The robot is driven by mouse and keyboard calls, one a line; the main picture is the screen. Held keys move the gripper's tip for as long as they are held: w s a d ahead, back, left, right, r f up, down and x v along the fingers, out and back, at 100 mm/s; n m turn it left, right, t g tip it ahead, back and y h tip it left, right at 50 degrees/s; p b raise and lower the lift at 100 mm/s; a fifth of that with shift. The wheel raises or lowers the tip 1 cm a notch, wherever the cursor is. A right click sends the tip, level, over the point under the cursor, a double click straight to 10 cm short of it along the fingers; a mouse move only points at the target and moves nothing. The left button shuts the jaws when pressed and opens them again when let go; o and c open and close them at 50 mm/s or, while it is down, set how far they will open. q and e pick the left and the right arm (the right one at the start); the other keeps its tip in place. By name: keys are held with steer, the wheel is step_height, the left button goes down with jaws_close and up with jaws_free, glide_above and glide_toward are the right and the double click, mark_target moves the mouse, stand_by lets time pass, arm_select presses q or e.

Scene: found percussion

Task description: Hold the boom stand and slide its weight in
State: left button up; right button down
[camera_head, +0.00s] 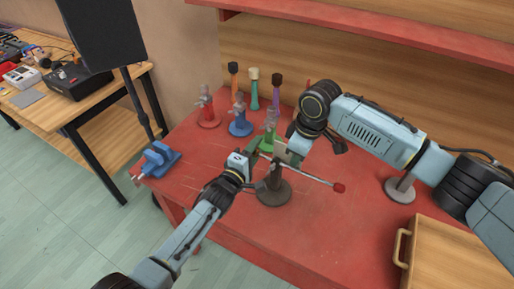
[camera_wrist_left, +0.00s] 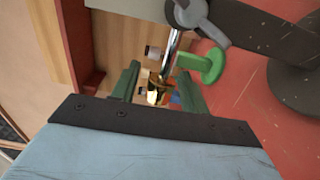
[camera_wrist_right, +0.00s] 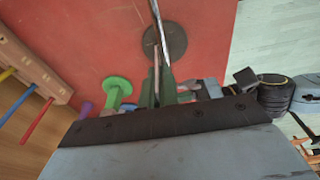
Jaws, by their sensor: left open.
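A brass-coloured weight (camera_wrist_left: 155,95) is on the silver rod there. My left gripper (camera_head: 254,157) is open, its green fingers (camera_wrist_left: 158,88) on either side of the weight. My right gripper (camera_head: 281,155) is close behind the stand's top. In the right wrist view its fingers (camera_wrist_right: 157,88) are close together on a narrow grey part of the stand; which part is unclear.
A green stand (camera_head: 268,142), a blue stand (camera_head: 240,124) and a red stand (camera_head: 207,112) are behind the grippers. A blue vise (camera_head: 158,158) is at the left edge. A wooden box (camera_head: 455,260) is at front right.

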arm_select(q)
steer(key=shift+w+d, duration=0.25)
steer(key=shift+w, duration=0.15)
steer(key=shift+c, duration=0.5)
jaws_close()
